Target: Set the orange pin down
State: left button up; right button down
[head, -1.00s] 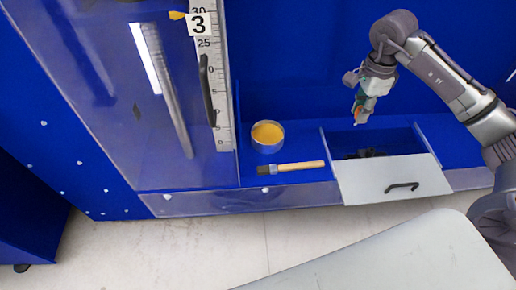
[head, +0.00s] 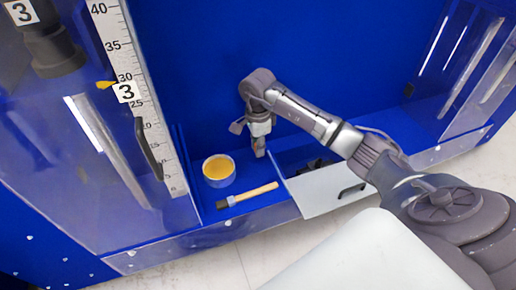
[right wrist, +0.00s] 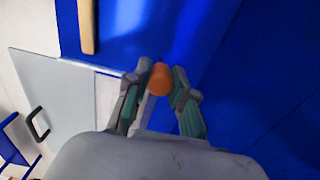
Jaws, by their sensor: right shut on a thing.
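The orange pin (right wrist: 160,79) sits between the fingertips of my right gripper (right wrist: 158,88) in the right wrist view, its rounded orange end showing. In the head view my right gripper (head: 260,150) points down over the blue ledge (head: 250,172), between the bowl and the open drawer. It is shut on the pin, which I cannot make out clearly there. I cannot tell whether the pin touches the ledge. My left gripper is not in view.
The open drawer (head: 325,192) to the right holds dark things. A numbered scale (head: 135,85) stands at left.

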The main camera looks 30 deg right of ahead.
notch_tip(320, 180, down, 2)
jog(key=shift+f, duration=0.1)
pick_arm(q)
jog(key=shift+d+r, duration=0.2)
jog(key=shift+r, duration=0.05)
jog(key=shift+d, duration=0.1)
pick_arm(e)
jog(key=shift+f, duration=0.2)
jog(key=c, duration=1)
grip_release()
jog(key=shift+r, duration=0.1)
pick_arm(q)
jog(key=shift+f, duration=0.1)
